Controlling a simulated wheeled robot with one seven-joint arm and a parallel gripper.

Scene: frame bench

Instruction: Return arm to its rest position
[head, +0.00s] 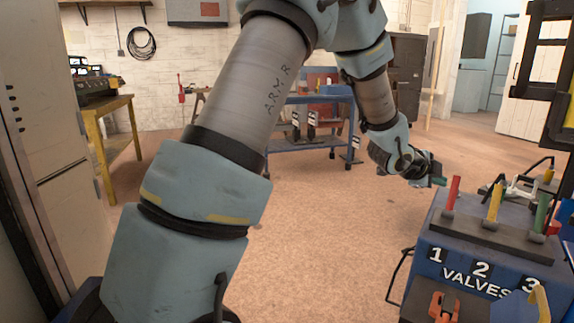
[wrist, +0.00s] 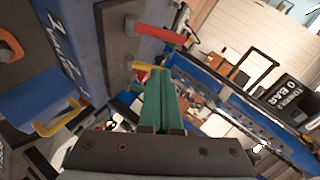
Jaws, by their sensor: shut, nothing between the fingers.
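My gripper (head: 440,182) is at the end of my raised arm, right of centre in the head view. Its green fingers are shut together and hold nothing. They point right, close to the red valve handle (head: 453,192) at the left end of the blue valve bench (head: 425,250). In the wrist view the shut fingers (wrist: 157,80) stand up the middle. The red handle (wrist: 160,33) and the yellow handle (wrist: 148,68) show beyond them. I cannot tell how wide the gap to the handles is.
The yellow handle (head: 494,203) and green handle (head: 541,213) stand upright on the valve bench. A yellow table (head: 105,105) is at the back left, and a blue trolley (head: 310,99) is behind my arm. The floor (head: 310,225) between is open. A grey cabinet (head: 35,150) borders the left.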

